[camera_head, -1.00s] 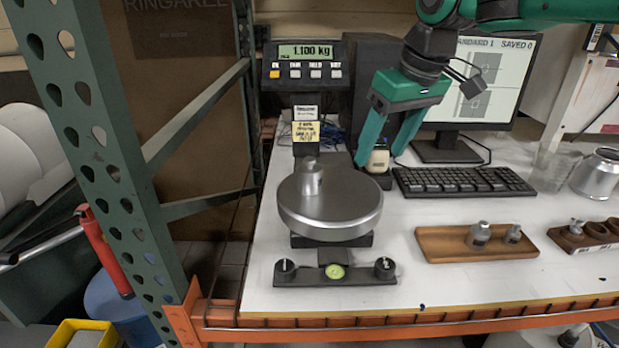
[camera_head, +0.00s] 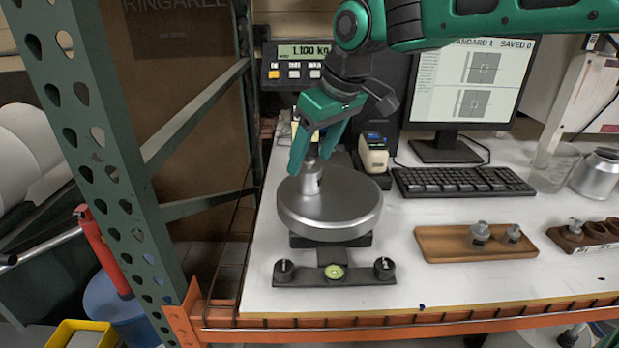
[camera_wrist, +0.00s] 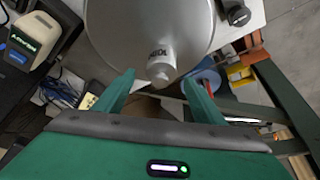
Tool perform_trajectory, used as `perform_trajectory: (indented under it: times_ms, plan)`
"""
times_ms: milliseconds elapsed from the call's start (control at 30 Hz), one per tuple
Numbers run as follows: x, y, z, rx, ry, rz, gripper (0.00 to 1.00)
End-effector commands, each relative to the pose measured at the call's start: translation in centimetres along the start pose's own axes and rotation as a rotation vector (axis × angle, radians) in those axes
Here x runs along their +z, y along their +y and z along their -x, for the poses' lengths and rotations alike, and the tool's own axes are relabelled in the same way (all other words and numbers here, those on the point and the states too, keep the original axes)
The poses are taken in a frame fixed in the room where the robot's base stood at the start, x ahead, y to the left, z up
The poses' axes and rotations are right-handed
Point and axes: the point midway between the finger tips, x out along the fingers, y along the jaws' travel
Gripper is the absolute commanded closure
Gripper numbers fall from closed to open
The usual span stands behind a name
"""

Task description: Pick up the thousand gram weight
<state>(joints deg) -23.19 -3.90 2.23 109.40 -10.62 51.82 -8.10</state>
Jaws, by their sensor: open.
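The thousand gram weight (camera_head: 313,184) is a silver cylinder with a narrower knob on top. It stands upright on the round metal pan (camera_head: 345,205) of the scale. In the wrist view the weight (camera_wrist: 160,48) shows a dark printed label, and its knob points toward my gripper. My gripper (camera_head: 314,160) is open above the pan, with its green fingers reaching down around the top of the weight. In the wrist view the fingertips (camera_wrist: 160,80) lie on either side of the knob with gaps. The fingers partly hide the knob in the head view.
The scale display (camera_head: 304,51) reads 1.100 kg. A wooden tray (camera_head: 440,243) with two smaller weights lies to the right, beside a dark weight block (camera_head: 590,236). A small label printer (camera_head: 374,155), keyboard (camera_head: 462,181) and monitor (camera_head: 470,90) stand behind. A green rack post (camera_head: 110,150) rises at left.

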Motion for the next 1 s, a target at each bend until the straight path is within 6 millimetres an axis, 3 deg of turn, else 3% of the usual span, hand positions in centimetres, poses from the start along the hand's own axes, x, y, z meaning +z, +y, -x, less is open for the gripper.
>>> perform_trajectory:
  times_ms: [200,467,567,733,767,1000]
  plan:
    - [0.0,-0.1,-2.5,-0.001,-0.002,0.0,0.36]
    - [0.0,0.0,-2.7,0.0,0.0,0.0,0.36]
    - [0.0,0.0,-2.7,0.0,0.0,0.0,0.56]
    - [0.0,0.0,-2.7,0.001,0.0,-0.001,0.96]
    - [0.0,0.0,-2.7,0.001,0.0,-0.001,1.0]
    - [-0.2,0.0,-2.5,0.001,0.004,0.0,1.0]
